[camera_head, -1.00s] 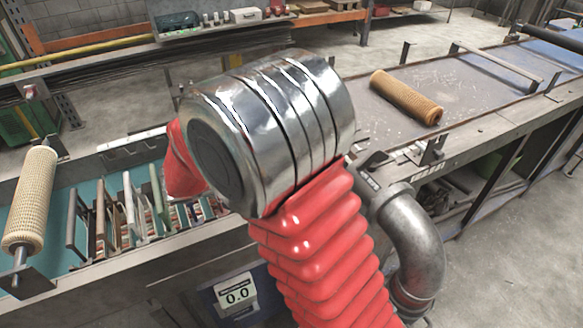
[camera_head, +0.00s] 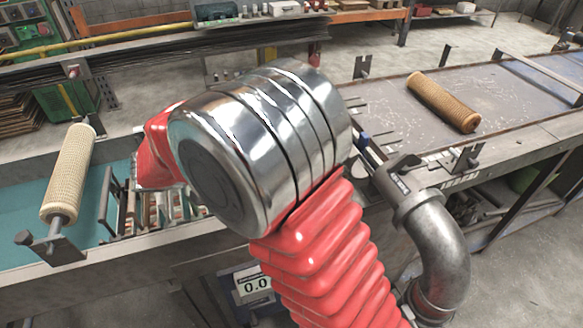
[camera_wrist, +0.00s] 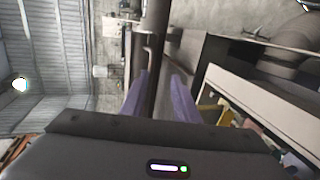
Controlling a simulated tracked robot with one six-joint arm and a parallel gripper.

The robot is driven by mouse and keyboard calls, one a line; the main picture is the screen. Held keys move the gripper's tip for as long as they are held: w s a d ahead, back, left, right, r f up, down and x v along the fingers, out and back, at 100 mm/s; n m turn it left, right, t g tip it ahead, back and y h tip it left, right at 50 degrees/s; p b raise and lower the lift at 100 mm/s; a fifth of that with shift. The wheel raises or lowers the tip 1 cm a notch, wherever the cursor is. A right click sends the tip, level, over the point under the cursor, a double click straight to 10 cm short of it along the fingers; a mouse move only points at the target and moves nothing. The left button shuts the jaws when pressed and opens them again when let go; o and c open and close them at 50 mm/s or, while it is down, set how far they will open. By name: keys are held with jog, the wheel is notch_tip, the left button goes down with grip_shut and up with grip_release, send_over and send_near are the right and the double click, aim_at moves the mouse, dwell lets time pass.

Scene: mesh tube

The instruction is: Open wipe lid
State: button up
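I cannot make out a wipe lid or wipe container in either view. My gripper (camera_wrist: 160,76) shows in the wrist view as two purple fingers, apart, with nothing seen held between them. A dark upright bar shows behind the gap. In the head view my silver and red arm fills the middle and hides my gripper and part of the bench behind it.
A tan mesh tube (camera_head: 70,172) sits on a rod at the left, above a teal-lined trough (camera_head: 30,262). Another mesh tube (camera_head: 443,102) lies on the flat bench at the right. A grey bent pipe (camera_head: 440,250) stands right of my arm. Concrete floor is open at the lower right.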

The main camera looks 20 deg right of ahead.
jog(key=shift+v, duration=1.2)
